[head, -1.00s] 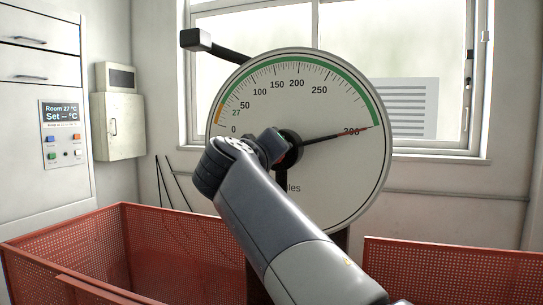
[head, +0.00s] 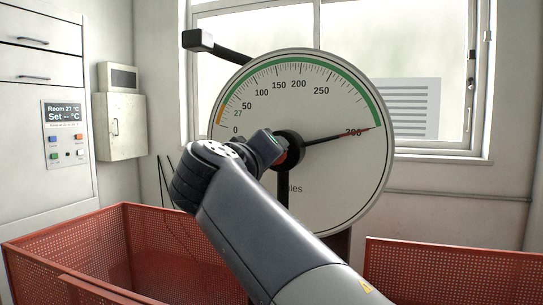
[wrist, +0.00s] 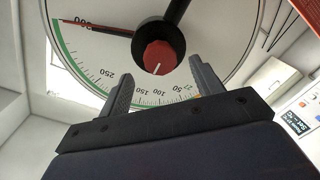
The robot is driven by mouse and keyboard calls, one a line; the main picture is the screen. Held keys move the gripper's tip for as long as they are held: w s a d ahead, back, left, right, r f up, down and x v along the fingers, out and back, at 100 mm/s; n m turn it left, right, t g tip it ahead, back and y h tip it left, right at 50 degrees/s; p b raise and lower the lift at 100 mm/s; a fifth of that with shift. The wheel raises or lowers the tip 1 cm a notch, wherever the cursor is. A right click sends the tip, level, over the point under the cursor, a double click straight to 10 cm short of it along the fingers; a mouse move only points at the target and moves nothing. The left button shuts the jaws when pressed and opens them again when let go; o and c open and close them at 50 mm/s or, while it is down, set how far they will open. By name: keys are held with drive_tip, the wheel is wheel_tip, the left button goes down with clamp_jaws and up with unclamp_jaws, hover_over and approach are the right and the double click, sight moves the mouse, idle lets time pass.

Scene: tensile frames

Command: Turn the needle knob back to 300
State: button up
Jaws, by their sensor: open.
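The round white dial (head: 345,185) has a black hub (head: 292,143) with a red knob, best seen in the wrist view (wrist: 158,56). My gripper (head: 277,146) is in front of the hub, from the left. In the wrist view my gripper (wrist: 161,70) is open, one finger to each side below the knob, with gaps and nothing held. My gripper partly hides the knob in the head view.
Red perforated bins stand at the left (head: 60,245) and right (head: 455,270) below the dial. A dark arm with a box end (head: 197,40) juts from the dial's upper left. A control panel (head: 67,135) shows "Room 27 °C" on the left cabinet.

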drive_tip(key=v, duration=0.5)
drive_tip(key=shift+s+a, duration=0.2)
drive_tip(key=shift+s, duration=0.15)
drive_tip(key=x, duration=1.1)
drive_tip(key=shift+s, duration=0.15)
